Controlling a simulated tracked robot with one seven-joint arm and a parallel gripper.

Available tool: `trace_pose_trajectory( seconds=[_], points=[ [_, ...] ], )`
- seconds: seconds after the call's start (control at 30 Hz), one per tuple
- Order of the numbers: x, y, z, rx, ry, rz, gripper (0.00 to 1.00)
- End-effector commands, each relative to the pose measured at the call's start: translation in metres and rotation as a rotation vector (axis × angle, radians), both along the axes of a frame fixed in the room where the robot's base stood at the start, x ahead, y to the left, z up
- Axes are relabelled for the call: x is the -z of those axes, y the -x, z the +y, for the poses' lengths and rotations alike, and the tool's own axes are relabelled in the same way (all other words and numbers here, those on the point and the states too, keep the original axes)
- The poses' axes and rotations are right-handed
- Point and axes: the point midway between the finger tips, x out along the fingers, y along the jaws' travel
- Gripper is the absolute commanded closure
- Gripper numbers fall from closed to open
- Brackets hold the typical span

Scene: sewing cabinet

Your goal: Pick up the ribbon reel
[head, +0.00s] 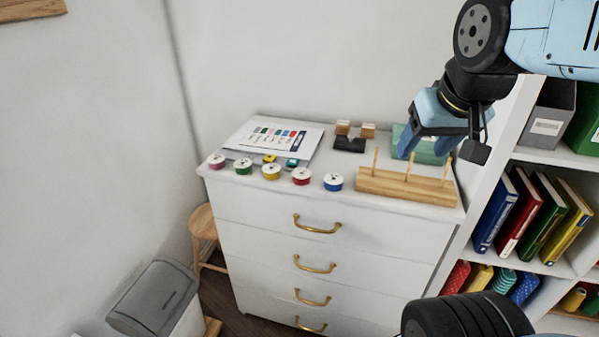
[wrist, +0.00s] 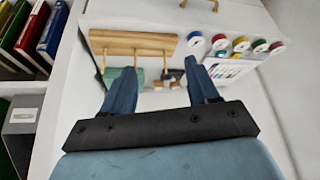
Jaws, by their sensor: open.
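Several ribbon reels stand in a row along the front left of the cabinet top: magenta (head: 216,161), green (head: 243,167), yellow (head: 271,172), red (head: 301,176) and blue (head: 333,182). Each has a white top face. The pictures do not show which one the task means. In the wrist view the row is at upper right, with the blue reel (wrist: 195,39) closest to my gripper (wrist: 160,66). In the head view my gripper (head: 420,156) is open and empty, above the cabinet's back right, well right of the reels.
A wooden stand (head: 400,187) with upright pegs lies between my gripper and the cabinet's front edge. A green box (head: 430,150), a small black holder (head: 349,145) and a printed sheet (head: 265,137) are behind. A bookshelf (head: 540,262) stands to the right.

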Motion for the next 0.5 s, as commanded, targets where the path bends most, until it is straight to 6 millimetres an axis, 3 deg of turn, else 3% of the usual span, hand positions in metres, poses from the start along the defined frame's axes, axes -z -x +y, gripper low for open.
trace_pose_trajectory(
  seconds=[0.27, 0.5],
  points=[
    [0.001, -0.055, 0.024, 0.065, -0.024, 0.068, 0.14],
    [0.014, -0.112, 0.063, 0.148, -0.035, 0.123, 0.14]
  ],
)
